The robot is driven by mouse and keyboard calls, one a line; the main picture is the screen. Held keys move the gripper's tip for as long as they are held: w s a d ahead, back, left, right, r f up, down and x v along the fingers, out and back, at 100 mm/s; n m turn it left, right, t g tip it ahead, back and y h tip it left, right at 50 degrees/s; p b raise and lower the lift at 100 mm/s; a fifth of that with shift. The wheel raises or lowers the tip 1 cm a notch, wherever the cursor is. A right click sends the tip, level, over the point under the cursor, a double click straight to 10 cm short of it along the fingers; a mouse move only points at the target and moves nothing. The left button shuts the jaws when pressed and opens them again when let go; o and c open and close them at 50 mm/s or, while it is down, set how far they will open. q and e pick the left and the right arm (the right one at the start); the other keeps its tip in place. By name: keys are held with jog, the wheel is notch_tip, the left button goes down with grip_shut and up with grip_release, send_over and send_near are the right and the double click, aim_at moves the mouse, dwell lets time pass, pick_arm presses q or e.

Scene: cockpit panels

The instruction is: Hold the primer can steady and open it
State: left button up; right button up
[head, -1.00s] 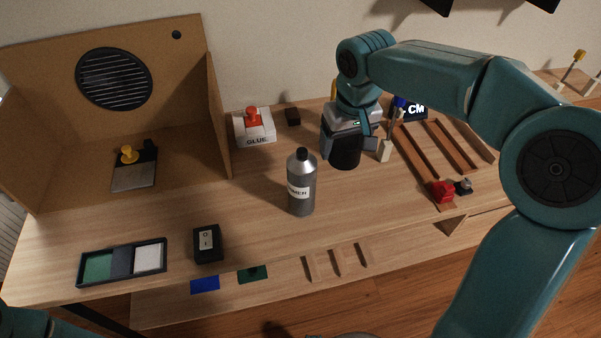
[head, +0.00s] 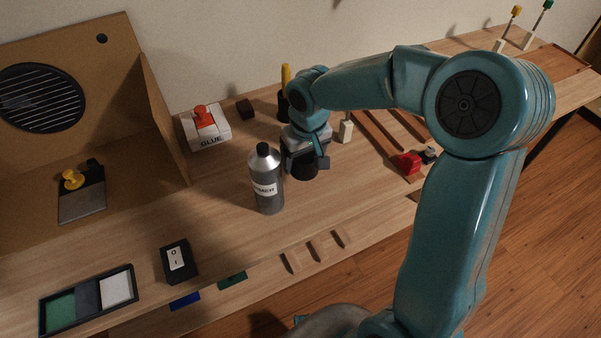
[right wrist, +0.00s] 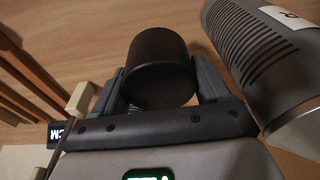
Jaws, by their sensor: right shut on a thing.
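The primer can (head: 266,187) stands upright on the bench, a grey bottle with a white label and a black cap on top. It also shows at the upper right of the right wrist view (right wrist: 262,55), lying across the corner there. My right gripper (head: 304,160) is just right of and behind the can in the head view. It is shut on a black cylinder (right wrist: 158,65), which shows between its two fingers in the right wrist view. The can is beside the gripper, not between its fingers. My left gripper is not in view.
A glue box with a red knob (head: 204,128) is behind the can, left of it. A black switch box (head: 178,260) and a tray with coloured pads (head: 87,301) are at front left. A red clamp-like part (head: 409,163) lies right. Bench left of the can is clear.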

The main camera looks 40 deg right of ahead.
aim_at(303, 183)
notch_tip(303, 183, down, 6)
jog(key=shift+w+f, duration=0.1)
jog(key=shift+f, duration=0.05)
dwell(0.3)
jog(key=shift+f+b, duration=0.15)
jog(key=shift+b, duration=0.3)
jog(key=o, duration=0.9)
